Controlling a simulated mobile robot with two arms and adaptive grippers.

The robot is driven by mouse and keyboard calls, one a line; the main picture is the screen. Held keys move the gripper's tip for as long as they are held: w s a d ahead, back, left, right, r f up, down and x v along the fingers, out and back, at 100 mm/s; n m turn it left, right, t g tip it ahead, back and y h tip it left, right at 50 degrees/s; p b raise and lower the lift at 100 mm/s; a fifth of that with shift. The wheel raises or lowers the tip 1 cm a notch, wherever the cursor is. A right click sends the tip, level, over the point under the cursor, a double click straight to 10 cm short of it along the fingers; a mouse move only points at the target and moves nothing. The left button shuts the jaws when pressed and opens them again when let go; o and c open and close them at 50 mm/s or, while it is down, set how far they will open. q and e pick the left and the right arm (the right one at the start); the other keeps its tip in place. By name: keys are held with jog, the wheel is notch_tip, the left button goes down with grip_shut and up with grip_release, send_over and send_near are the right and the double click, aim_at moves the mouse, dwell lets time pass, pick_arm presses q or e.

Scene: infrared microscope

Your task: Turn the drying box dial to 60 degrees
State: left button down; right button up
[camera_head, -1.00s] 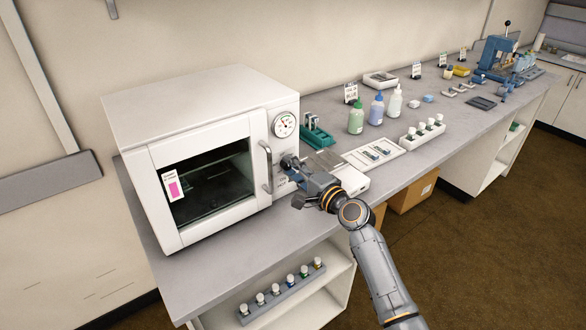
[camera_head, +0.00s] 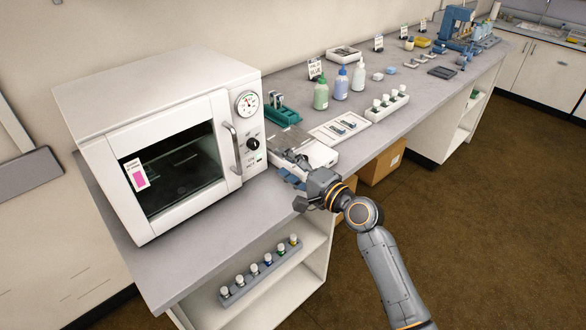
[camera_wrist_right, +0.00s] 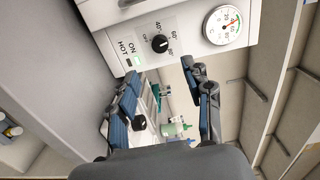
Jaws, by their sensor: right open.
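The white drying box (camera_head: 160,130) stands at the left of the bench. Its black dial (camera_head: 253,143) is on the right front panel, below a round gauge (camera_head: 247,103). The dial also shows in the right wrist view (camera_wrist_right: 159,43), with 40, 60 and 80 degree marks and OFF around it. I cannot tell clearly which mark its pointer meets. My right gripper (camera_head: 291,172) is open and empty, apart from the dial, to its lower right. In the right wrist view its two fingers (camera_wrist_right: 162,98) are spread below the dial. My left gripper is not in view.
A flat white device (camera_head: 318,154) sits behind the right gripper, close to it. A green rack (camera_head: 283,115) and several bottles stand beyond. The box's door handle (camera_head: 234,148) sticks out left of the dial. Capped vials (camera_head: 260,268) stand on the lower shelf.

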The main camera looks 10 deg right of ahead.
jog(key=shift+v, duration=1.2)
jog(key=v, duration=0.7)
jog(key=shift+p, duration=0.3)
jog(key=shift+a, duration=0.1)
